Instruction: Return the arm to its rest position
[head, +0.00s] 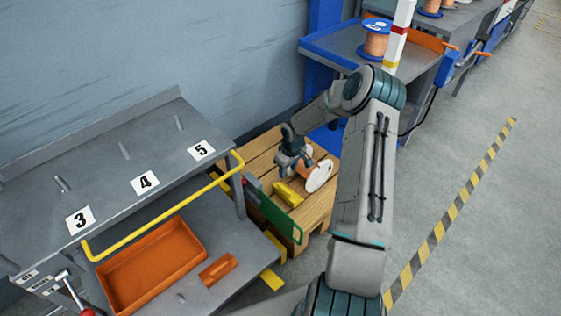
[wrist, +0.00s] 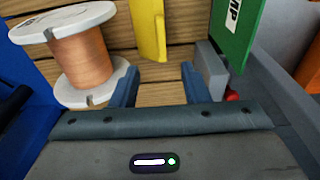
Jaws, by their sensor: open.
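My gripper (wrist: 163,88) is open in the wrist view, with wood planks showing between its two fingers and nothing held. In the head view my gripper (head: 287,160) is low over the wooden crate (head: 262,152), beside a spool. The spool (wrist: 82,56) of copper wire with white flanges stands left of the fingers in the wrist view; its white flange (head: 319,176) shows in the head view. A yellow piece (wrist: 148,28) lies beyond the fingers. My arm reaches down from the right side of the head view, bent at the elbow.
A green panel (head: 275,215) stands at the crate's near edge, close to the right finger in the wrist view. A grey shelf (head: 110,165) with a yellow rail and orange tray (head: 152,266) is at left. A blue-edged bench (head: 335,50) stands behind. Floor at right is clear.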

